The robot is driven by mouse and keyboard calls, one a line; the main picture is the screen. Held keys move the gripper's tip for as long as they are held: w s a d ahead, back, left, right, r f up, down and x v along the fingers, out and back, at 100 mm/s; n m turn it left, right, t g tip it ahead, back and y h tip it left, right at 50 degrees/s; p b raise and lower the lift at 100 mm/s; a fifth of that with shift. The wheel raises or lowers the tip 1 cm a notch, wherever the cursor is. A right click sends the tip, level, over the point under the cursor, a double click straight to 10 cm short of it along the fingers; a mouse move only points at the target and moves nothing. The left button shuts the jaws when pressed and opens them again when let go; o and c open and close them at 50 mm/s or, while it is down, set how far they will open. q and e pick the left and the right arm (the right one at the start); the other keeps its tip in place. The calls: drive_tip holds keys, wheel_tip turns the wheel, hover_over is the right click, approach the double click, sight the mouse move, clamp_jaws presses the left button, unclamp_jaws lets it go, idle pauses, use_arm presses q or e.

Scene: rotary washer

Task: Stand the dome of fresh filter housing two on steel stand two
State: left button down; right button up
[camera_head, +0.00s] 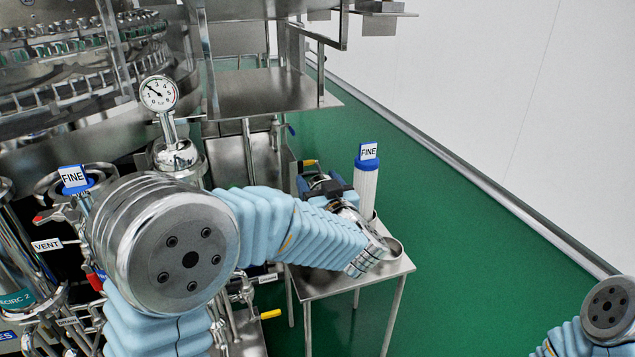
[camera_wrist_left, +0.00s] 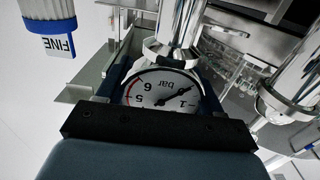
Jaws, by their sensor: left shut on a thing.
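My left gripper (camera_head: 325,190) reaches over the small steel stand (camera_head: 322,285) at the right of the machine. In the left wrist view its blue-edged fingers (camera_wrist_left: 165,95) are shut around a dial gauge (camera_wrist_left: 163,88) on a chrome fitting (camera_wrist_left: 180,35), part of the dome. In the head view my wrist and sleeve hide most of the dome, so I cannot tell whether it touches the stand. A white filter cartridge (camera_head: 366,190) with a blue cap and FINE label stands upright at the stand's back; its cap also shows in the left wrist view (camera_wrist_left: 48,12).
Another gauge (camera_head: 159,93) tops a chrome dome on the machine. A second FINE label (camera_head: 73,177) and valve handles sit at left. Green floor (camera_head: 480,270) is open to the right.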

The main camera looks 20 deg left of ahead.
use_arm(q)
drive_tip(key=shift+w+f, duration=0.25)
drive_tip(key=shift+w, duration=0.05)
drive_tip(key=shift+w+a+f+b, duration=0.15)
drive_tip(key=shift+f+b, duration=0.15)
drive_tip(key=shift+f, duration=0.6)
drive_tip(key=shift+w+d+f+b, duration=0.1)
drive_tip(key=shift+f+b, duration=0.2)
drive_tip(key=shift+f, duration=0.75)
drive_tip(key=shift+c, duration=0.8)
unclamp_jaws()
drive_tip(key=shift+s+r, duration=0.1)
drive_tip(key=shift+s, duration=0.1)
drive_tip(key=v, duration=1.1)
drive_tip(key=shift+s+d+p, duration=0.2)
drive_tip(key=shift+d+p, duration=0.1)
drive_tip(key=shift+p, duration=0.1)
